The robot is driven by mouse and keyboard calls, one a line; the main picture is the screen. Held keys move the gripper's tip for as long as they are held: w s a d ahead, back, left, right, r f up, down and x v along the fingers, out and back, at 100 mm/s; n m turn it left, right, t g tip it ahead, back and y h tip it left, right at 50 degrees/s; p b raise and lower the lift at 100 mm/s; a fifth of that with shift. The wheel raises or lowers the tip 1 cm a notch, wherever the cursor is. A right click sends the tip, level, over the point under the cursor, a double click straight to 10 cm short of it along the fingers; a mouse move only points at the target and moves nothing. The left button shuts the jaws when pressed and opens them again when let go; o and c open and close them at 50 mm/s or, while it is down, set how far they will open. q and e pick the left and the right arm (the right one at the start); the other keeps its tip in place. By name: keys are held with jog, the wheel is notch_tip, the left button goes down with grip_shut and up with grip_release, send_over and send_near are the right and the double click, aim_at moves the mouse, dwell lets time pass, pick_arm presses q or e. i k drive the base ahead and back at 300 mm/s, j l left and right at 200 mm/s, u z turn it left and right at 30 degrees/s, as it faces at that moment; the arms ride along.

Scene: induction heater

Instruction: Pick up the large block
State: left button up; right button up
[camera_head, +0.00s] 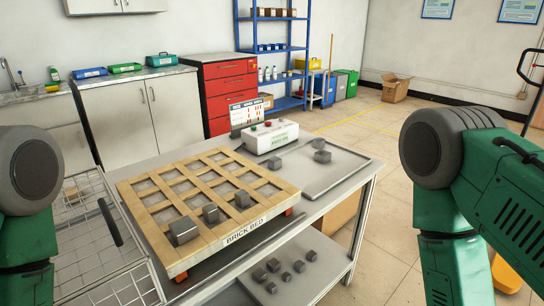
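Dark grey blocks stand on the wooden brick bed (228,232) on the table. The largest-looking block (183,231) is at its front left. A middle-sized block (211,213) and a smaller block (243,199) stand in a row to its right. Parts of my green arms show at the left and right picture edges. Neither gripper is in view.
A white control box (271,137) with buttons stands behind the brick bed. A wire basket (100,240) is at the left. The lower shelf (300,262) holds several small blocks. Cabinets, a red drawer unit (228,90) and blue shelving stand behind.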

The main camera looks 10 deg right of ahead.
aim_at(322, 155)
jog(key=i+l+u, duration=0.1)
jog(key=l+u, duration=0.4)
jog(key=i+l+u, duration=0.1)
jog(key=l+u, duration=0.7)
jog(key=u, duration=0.15)
jog(key=k+l+u, duration=0.1)
jog(key=l+u, duration=0.4)
jog(key=j, duration=0.1)
